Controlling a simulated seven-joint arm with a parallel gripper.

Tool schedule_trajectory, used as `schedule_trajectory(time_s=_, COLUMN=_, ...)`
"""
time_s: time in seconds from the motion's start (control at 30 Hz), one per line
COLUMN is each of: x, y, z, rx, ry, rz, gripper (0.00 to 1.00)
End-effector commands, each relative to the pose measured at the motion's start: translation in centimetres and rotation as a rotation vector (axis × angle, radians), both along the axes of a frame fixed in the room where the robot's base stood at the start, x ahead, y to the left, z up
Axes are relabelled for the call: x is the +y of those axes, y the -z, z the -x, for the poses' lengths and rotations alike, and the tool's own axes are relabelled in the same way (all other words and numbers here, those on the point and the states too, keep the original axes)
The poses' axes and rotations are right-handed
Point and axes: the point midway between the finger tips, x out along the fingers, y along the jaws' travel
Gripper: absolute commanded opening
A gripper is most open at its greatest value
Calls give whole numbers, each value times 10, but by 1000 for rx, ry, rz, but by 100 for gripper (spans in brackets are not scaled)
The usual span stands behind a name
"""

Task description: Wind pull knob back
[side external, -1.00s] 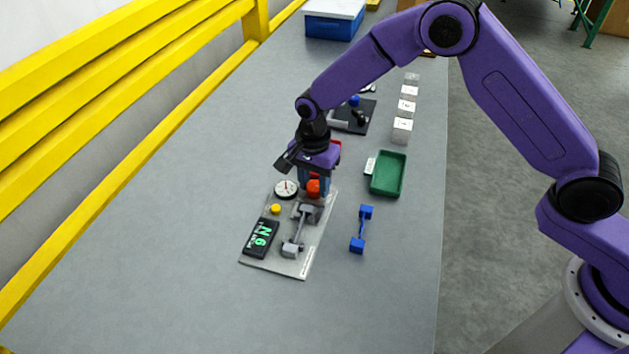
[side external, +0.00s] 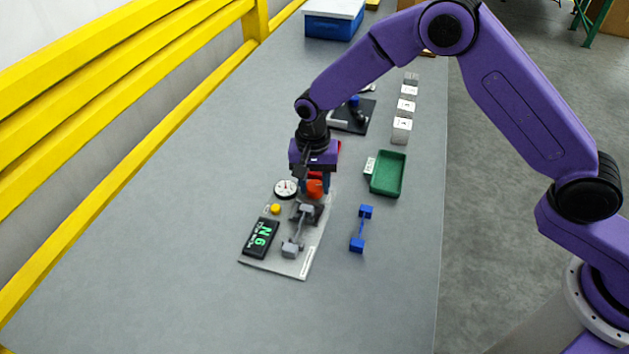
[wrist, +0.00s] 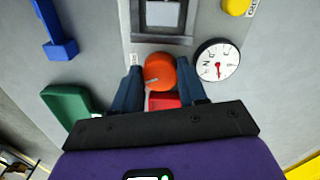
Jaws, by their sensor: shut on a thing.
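The orange pull knob (wrist: 159,71) sits at the end of the grey test fixture on the light base plate (side external: 285,265). It also shows in the side external view (side external: 314,188), partly hidden by my gripper. My gripper (wrist: 163,80) points down over it, its two blue fingers on either side, shut on the knob. A pale mark shows on the knob's face. A round white dial (wrist: 218,60) with a red pointer stands beside the knob. A black display (side external: 261,238) with green characters and a yellow button (side external: 275,209) are on the same plate.
A blue dumbbell-shaped part (side external: 361,229) and a green tray (side external: 387,173) lie to the right. White blocks (side external: 402,131) stand in a row farther back, near a black mat (side external: 352,118). The grey table is clear at the front and left.

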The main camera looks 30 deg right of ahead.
Motion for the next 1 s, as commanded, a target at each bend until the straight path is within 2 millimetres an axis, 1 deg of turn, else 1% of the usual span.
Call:
schedule_trajectory(time_s=0.17, x=0, y=-1, z=-1, rx=-1, ry=1, rz=0, gripper=11)
schedule_trajectory(time_s=0.2, x=-1, y=-1, z=-1, rx=-1, ry=1, rz=0, gripper=45)
schedule_trajectory(time_s=0.23, x=-1, y=-1, z=-1, rx=-1, ry=1, rz=0, gripper=52)
schedule_trajectory(time_s=0.53, x=0, y=-1, z=0, rx=-1, ry=2, rz=0, gripper=52)
schedule_trajectory(time_s=0.67, x=0, y=-9, z=-1, rx=-2, ry=2, rz=-2, gripper=52)
schedule_trajectory(time_s=0.77, x=1, y=-23, z=-2, rx=-4, ry=2, rz=-2, gripper=52)
schedule_trajectory(time_s=1.0, x=2, y=-72, z=-2, rx=-6, ry=2, rz=-3, gripper=52)
